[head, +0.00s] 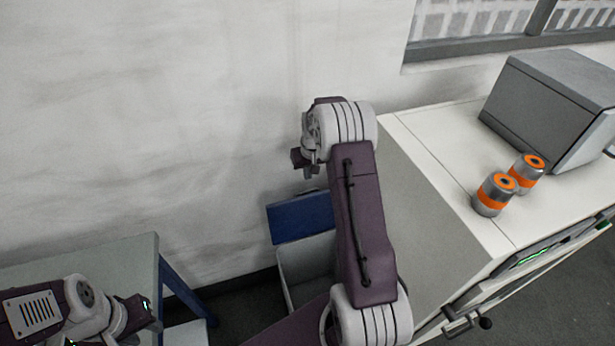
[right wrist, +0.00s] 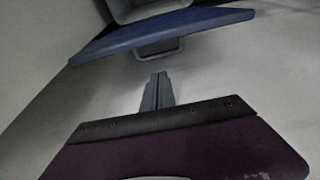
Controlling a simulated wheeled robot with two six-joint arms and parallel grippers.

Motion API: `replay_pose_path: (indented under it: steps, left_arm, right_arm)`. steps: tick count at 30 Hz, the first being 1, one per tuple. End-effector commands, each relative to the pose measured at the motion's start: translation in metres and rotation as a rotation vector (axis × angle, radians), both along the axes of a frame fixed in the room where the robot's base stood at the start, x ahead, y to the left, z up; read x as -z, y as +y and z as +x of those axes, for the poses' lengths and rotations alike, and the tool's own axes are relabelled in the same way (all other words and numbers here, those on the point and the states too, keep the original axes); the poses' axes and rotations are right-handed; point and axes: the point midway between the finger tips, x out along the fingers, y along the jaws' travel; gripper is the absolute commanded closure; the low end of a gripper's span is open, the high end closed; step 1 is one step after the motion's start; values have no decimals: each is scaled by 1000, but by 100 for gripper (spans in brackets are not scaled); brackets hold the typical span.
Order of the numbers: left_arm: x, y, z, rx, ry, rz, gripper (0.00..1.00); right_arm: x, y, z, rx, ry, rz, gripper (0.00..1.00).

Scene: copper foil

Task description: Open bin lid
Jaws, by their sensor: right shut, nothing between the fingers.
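The bin (head: 305,262) is a light grey box on the floor between the wall and the white cabinet. Its blue lid (head: 300,218) shows at the wall side of the light body, partly hidden by my right arm. I cannot tell the lid's exact angle. In the right wrist view, the blue lid (right wrist: 165,32) spans the top, with a grey handle (right wrist: 160,48) below its edge. My right gripper (head: 308,172) is above the lid; its fingers (right wrist: 157,90) are shut and empty, apart from the handle in that view. My left gripper (head: 147,308) is at lower left, its jaws unclear.
A grey-topped table (head: 100,255) with blue legs stands at left. The white cabinet (head: 440,160) at right carries two orange-banded cans (head: 494,195), (head: 526,172) and a grey box-shaped appliance (head: 550,105). The wall is close behind the bin.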

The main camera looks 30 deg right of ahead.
Motion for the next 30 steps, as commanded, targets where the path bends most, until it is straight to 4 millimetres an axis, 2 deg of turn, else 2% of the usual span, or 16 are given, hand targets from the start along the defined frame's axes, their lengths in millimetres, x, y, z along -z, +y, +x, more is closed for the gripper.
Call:
replay_pose_path:
  steps: [6, 12, 16, 30]
  left_arm:
    - [-1, 0, 0, 0, 0, 0, 64]
    - [-2, 0, 0, 0, 0, 0, 64]
    - [-2, 0, 0, 0, 0, 0, 64]
    - [2, 0, 0, 0, 0, 0, 64]
  right_arm:
    - [44, -2, 10, -2, 4, 1, 100]
    - [70, -4, 17, -2, 3, 0, 100]
    - [77, -5, 19, -2, 1, 0, 100]
    - [79, -5, 21, -3, -15, -4, 100]
